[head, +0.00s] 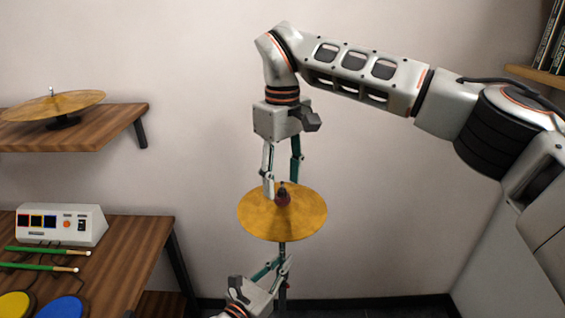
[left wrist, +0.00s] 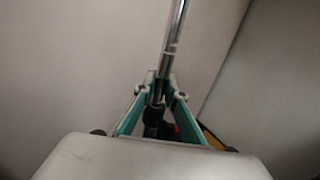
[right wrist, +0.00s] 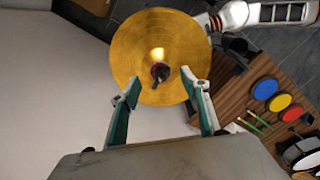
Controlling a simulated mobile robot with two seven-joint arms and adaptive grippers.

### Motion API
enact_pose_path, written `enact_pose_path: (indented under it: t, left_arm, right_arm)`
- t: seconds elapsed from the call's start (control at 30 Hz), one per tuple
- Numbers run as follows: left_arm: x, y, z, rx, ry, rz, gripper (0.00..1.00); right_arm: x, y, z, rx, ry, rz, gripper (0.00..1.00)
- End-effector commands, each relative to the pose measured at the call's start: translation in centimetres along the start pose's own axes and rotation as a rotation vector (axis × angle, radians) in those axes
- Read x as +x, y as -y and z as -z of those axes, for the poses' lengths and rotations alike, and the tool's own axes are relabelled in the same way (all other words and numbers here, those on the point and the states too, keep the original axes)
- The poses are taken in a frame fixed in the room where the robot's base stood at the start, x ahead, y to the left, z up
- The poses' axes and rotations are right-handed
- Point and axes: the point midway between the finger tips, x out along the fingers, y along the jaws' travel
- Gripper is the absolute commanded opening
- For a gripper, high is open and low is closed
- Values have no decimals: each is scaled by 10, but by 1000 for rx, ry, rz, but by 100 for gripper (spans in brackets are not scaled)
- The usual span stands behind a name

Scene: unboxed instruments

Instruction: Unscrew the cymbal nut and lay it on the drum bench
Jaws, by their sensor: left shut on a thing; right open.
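A gold cymbal (head: 255,217) sits on an upright stand, with a dark reddish cymbal nut (head: 283,198) at its centre. The nut also shows in the right wrist view (right wrist: 160,71), in the middle of the cymbal (right wrist: 135,50). My right gripper (head: 282,186) is open and points down from above at the cymbal's centre. Its fingers stand apart on either side, and I cannot tell whether they touch the nut. My left gripper (left wrist: 161,90) is shut on the metal stand pole (left wrist: 175,40) below the cymbal. The drum bench (head: 130,262) is at the lower left.
The bench holds a white control box (head: 60,224), green drumsticks (head: 45,249) and coloured pads (head: 60,309). A wall shelf (head: 110,122) above carries another cymbal (head: 50,106). Another shelf (head: 535,75) is at the upper right. Bare bench top shows near its right edge.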

Motion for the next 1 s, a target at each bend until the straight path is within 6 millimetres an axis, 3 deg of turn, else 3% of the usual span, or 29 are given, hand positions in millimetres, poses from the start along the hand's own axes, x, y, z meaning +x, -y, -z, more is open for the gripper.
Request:
enact_pose_path:
  t: [0.2, 0.43, 0.47, 0.63, 0.87, 1.0]
  left_arm:
    - [0, -2, -1, 2, 1, -2, 0]
    - [0, -2, -1, 2, 1, -3, 0]
    - [0, -2, -1, 2, 1, -3, 0]
    - [0, -2, -1, 2, 1, -3, 0]
    - [0, -2, -1, 2, 2, -3, 0]
    - [0, -2, -1, 2, 2, -3, 0]
  right_arm:
    - [12, 0, 0, 0, -1, 1, 46]
    - [13, 0, 0, -1, -1, 0, 46]
    - [13, 0, 0, -1, -1, 0, 43]
    - [13, 0, 0, -1, -1, 0, 0]
    - [12, 0, 0, -27, -1, -1, 0]
    - [12, -1, 0, -195, -1, -4, 0]
